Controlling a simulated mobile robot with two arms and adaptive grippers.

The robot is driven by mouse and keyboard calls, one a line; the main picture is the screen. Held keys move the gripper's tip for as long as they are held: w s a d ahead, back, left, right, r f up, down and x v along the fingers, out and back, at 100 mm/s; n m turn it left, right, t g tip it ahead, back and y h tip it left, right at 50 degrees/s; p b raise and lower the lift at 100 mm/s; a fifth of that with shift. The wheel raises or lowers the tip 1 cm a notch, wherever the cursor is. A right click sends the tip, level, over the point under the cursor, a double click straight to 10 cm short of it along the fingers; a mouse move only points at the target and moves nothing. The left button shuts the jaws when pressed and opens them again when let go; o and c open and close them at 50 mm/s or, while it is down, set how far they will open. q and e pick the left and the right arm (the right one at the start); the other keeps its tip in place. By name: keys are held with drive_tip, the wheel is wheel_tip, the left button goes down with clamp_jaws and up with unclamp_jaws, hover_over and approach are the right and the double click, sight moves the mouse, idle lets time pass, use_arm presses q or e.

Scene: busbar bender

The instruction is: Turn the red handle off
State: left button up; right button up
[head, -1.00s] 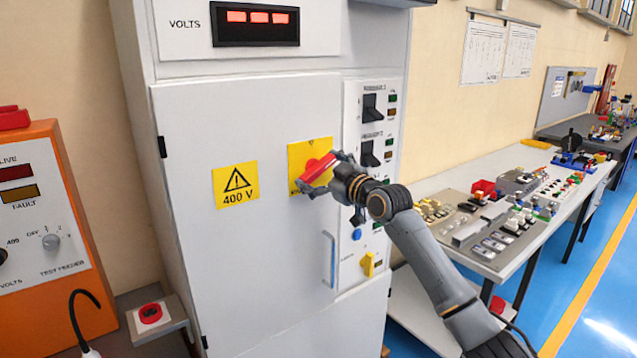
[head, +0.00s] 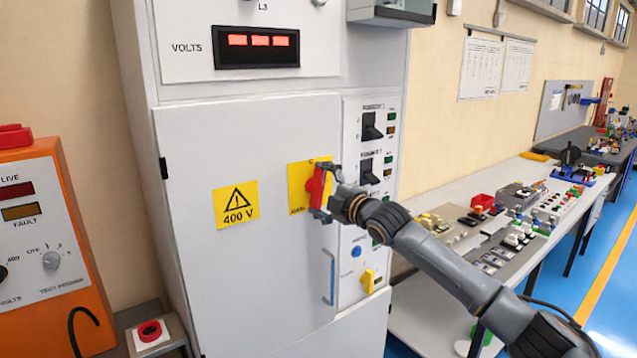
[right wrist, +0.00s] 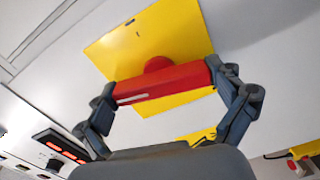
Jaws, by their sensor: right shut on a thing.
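The red handle (head: 315,188) sits on a yellow plate (head: 297,193) on the grey cabinet door. In the head view it stands close to upright, leaning slightly. My right gripper (head: 325,192) is at the handle, coming from the right. In the right wrist view, the red handle (right wrist: 160,84) lies between the two fingers of my right gripper (right wrist: 166,86), one at each end of the bar. The gripper is shut on it. The round red hub shows behind the bar, on the yellow plate (right wrist: 110,55). My left gripper is not in view.
An orange test feeder (head: 40,330) stands left. A workbench (head: 420,290) stands right.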

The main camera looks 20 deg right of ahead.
drive_tip(key=shift+n+p, duration=0.75)
drive_tip(key=shift+n, duration=0.35)
drive_tip(key=shift+f, duration=0.1)
drive_tip(key=o, duration=1.3)
drive_tip(key=shift+o, duration=0.2)
drive_tip(key=v, duration=1.2)
drive_tip(key=shift+w, duration=0.1)
